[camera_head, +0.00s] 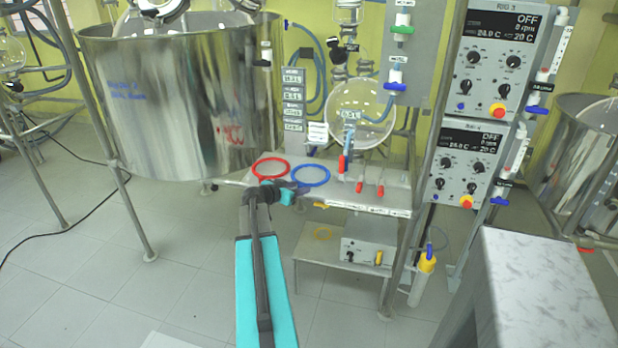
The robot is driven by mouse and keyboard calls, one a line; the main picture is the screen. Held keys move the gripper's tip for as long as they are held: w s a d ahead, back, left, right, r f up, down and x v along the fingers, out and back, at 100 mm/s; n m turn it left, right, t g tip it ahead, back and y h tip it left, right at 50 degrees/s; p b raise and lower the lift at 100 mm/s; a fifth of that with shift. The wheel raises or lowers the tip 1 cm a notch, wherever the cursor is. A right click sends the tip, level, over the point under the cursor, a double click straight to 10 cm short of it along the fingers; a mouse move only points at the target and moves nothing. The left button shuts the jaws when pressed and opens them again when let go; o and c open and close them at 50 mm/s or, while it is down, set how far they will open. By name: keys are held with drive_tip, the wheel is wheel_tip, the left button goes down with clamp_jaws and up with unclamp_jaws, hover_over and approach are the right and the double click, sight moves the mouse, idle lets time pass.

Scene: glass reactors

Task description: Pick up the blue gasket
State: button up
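The blue gasket (328,177) is a ring lying flat on the grey metal shelf (385,202) in the middle of the view. My gripper (301,188) is at the shelf's front edge, at the near left side of the blue ring. It overlaps the ring's near left rim in the picture. I cannot tell whether it touches the ring. The fingers are small and dark, and whether they are open or shut is unclear.
A red ring (254,168) lies left of the blue one. Red-handled tools (360,187) and a round glass flask (360,112) are to the right. A large steel vessel (180,105) stands at left. A grey control box (367,250) sits on the lower shelf.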

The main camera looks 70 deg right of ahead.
idle(0.3)
clamp_jaws()
drive_tip(key=shift+r, duration=0.1)
drive_tip(key=shift+r+b, duration=0.55)
drive_tip(key=shift+r, duration=0.8)
drive_tip(key=w+a+r+b, duration=0.1)
drive_tip(key=a+b, duration=0.1)
drive_tip(key=a, duration=0.6)
drive_tip(key=w+a+r+b, duration=0.1)
drive_tip(key=a, duration=0.7)
drive_tip(key=shift+w+b, duration=0.3)
drive_tip(key=shift+b, duration=0.1)
drive_tip(key=shift+d, duration=0.1)
